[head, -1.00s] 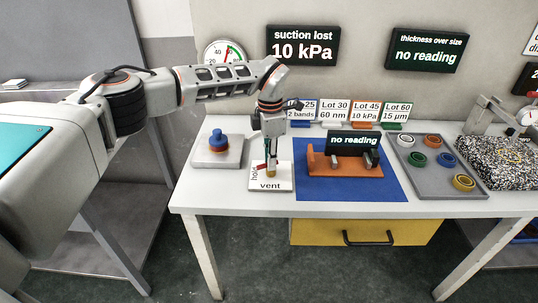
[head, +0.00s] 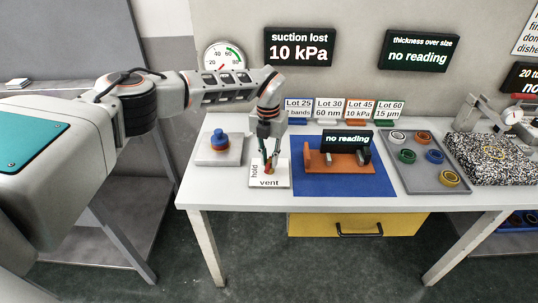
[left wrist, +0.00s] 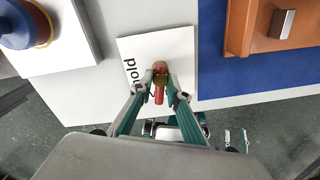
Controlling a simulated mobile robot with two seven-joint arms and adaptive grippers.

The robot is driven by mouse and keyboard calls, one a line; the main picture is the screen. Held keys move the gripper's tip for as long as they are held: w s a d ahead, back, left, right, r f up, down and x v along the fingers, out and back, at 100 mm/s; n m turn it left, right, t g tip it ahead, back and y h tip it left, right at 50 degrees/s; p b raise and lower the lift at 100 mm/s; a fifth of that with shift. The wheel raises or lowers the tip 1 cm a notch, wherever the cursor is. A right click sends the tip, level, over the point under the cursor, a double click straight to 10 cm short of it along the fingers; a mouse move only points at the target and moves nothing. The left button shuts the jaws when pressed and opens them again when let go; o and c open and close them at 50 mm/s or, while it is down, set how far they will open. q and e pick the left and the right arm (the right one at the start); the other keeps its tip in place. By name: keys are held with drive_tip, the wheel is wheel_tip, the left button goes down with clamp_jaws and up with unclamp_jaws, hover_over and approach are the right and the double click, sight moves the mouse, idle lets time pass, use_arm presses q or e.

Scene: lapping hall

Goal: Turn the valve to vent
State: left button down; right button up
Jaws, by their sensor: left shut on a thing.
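The valve is a small red handle on a brass hub, on a white plate (head: 256,181) marked "hold" at its left and "vent" at its front edge. In the left wrist view the red handle (left wrist: 159,95) points down the picture, away from "hold" and toward the plate's front edge. My left gripper (left wrist: 160,82) is shut on the handle from above, with a finger on each side. In the head view my left gripper (head: 268,165) hides most of the valve. The "vent" label is hidden in the left wrist view. My right gripper is not in view.
A sign (head: 299,47) reads "suction lost 10 kPa", beside a round gauge (head: 224,57). A blue-knobbed piece on a grey block (head: 219,157) stands left of the plate. A blue mat (head: 345,188) with an orange fixture (head: 325,163) lies to the right.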

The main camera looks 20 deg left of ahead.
sight(269, 161)
use_arm(q)
drive_tip(key=shift+n+p, duration=0.35)
drive_tip(key=shift+n, duration=0.75)
drive_tip(key=c, duration=1.9)
unclamp_jaws()
wheel_tip(269, 161, up, 12)
drive_tip(key=shift+a, duration=0.1)
